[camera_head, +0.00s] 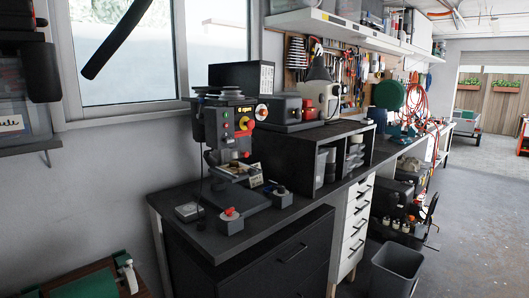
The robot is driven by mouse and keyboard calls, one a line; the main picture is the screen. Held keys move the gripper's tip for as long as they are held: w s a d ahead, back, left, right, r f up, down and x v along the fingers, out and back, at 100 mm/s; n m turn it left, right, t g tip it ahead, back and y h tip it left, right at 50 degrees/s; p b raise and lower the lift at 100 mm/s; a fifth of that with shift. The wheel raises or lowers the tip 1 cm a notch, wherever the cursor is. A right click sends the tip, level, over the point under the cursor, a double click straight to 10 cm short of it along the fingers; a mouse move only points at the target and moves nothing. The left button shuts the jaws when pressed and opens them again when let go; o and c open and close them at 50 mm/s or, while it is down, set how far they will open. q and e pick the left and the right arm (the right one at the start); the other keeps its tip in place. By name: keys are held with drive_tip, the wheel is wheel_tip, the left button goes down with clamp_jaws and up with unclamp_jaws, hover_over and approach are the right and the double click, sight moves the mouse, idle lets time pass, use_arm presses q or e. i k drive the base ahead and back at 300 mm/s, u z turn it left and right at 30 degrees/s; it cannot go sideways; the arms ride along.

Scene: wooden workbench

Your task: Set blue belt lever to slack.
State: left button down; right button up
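A dark drill press (228,130) stands on the near end of the black bench, with coloured buttons on its front and a pulley-like top (218,93). I cannot make out a blue belt lever at this size, nor its position. A red button on a grey box (230,220) sits at the front of the bench. Neither of my grippers can be made out in the head view.
The black bench top (262,225) has free room in front of the press. A grey bin (395,270) stands on the floor at right. A dark bar (120,38) crosses the window. A green-topped surface (85,285) is at the lower left.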

sight(202, 101)
drive_tip(key=z, duration=1.4)
drive_tip(key=i, duration=3.7)
drive_tip(key=u, duration=3.4)
